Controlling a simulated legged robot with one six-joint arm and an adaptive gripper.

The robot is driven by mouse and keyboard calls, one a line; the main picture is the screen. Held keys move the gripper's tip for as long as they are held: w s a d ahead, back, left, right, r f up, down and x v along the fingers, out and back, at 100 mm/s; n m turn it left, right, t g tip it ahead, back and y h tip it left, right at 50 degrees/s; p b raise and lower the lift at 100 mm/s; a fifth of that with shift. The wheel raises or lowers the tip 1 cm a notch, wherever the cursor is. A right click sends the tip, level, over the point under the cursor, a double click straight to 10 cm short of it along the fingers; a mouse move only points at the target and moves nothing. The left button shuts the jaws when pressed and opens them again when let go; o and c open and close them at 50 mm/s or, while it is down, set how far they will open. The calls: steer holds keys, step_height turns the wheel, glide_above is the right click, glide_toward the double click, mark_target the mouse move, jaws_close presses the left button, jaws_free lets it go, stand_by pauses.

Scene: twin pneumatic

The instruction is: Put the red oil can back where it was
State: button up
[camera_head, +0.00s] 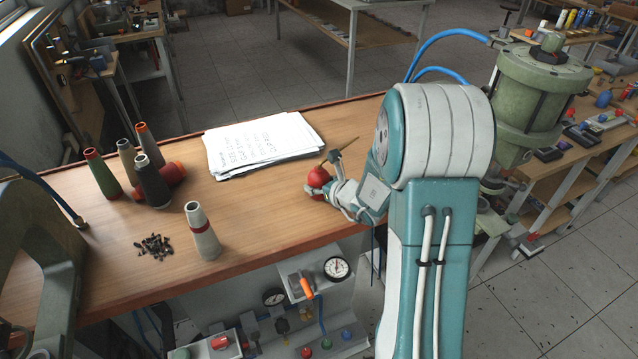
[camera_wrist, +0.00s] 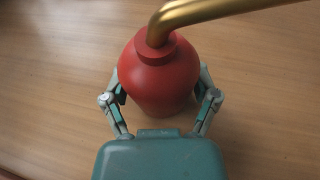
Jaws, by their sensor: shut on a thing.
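The red oil can (camera_head: 318,178) is at the right part of the wooden bench, in front of my arm. Its round red body (camera_wrist: 160,85) and thin brass spout (camera_wrist: 205,12) fill the upper middle of the wrist view. My gripper (camera_head: 325,190) is shut on the can, with one finger on each side of its body in the wrist view (camera_wrist: 160,98). The can looks upright, with bench wood behind it. I cannot tell whether its base touches the bench. Part of the can is hidden by my gripper in the head view.
A stack of papers (camera_head: 262,144) lies behind the can to the left. A gauge panel (camera_head: 318,274) sits below the bench's front edge. The wood between cones and can is clear.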

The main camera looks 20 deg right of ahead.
steer(key=o, duration=0.9)
steer(key=shift+f, duration=0.1)
